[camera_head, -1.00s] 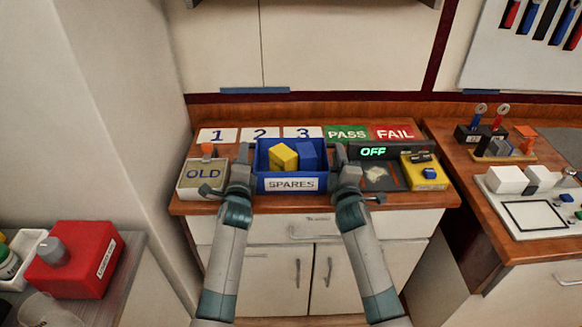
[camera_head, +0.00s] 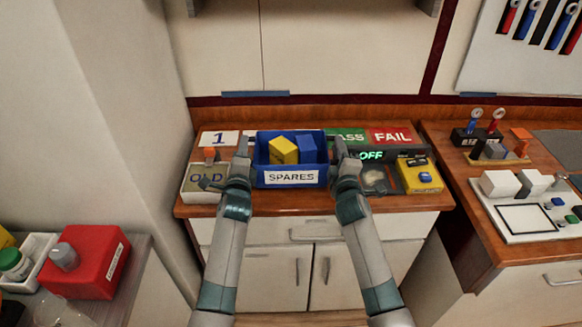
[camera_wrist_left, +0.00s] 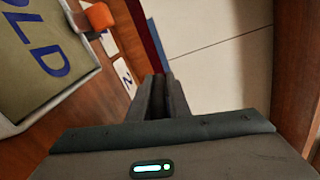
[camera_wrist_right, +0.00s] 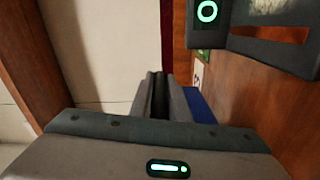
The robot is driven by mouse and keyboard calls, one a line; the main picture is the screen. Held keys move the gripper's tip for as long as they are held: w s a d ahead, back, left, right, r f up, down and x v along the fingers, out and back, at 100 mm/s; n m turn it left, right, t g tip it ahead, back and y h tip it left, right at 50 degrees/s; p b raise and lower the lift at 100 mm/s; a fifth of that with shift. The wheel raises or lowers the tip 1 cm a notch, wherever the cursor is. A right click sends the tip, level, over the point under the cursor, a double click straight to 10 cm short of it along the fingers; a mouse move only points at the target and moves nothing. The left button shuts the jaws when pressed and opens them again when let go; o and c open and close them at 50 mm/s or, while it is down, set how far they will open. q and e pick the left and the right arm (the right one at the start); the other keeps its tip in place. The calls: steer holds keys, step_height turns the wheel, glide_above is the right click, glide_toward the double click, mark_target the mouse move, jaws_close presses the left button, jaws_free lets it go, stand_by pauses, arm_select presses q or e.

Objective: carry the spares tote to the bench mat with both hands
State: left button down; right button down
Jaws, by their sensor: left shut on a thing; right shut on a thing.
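The spares tote (camera_head: 261,160) is a blue open bin with a white SPARES label, holding a yellow block (camera_head: 284,150) and a blue block (camera_head: 306,149). It looks level and raised over the counter, hiding the cards behind it. My left gripper (camera_head: 243,146) is shut at its left side and my right gripper (camera_head: 338,147) at its right side. In the right wrist view a blue strip of the tote (camera_wrist_right: 199,106) shows beside the fingers; the left wrist view does not show it. A dark grey patch (camera_head: 562,146) on the right bench may be the mat; I cannot tell.
An OLD box (camera_head: 197,197) is left of the tote. The OFF display (camera_head: 370,155) and a yellow device (camera_head: 419,176) are right of it. The right bench carries a tool stand (camera_head: 478,137) and a white board (camera_head: 500,222). A red box (camera_head: 90,262) stands lower left.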

arm_select(q)
steer(key=shift+r, duration=0.25)
arm_select(e)
steer(key=shift+r, duration=0.4)
arm_select(q)
steer(key=shift+f, duration=0.1)
arm_select(e)
steer(key=shift+f, duration=0.1)
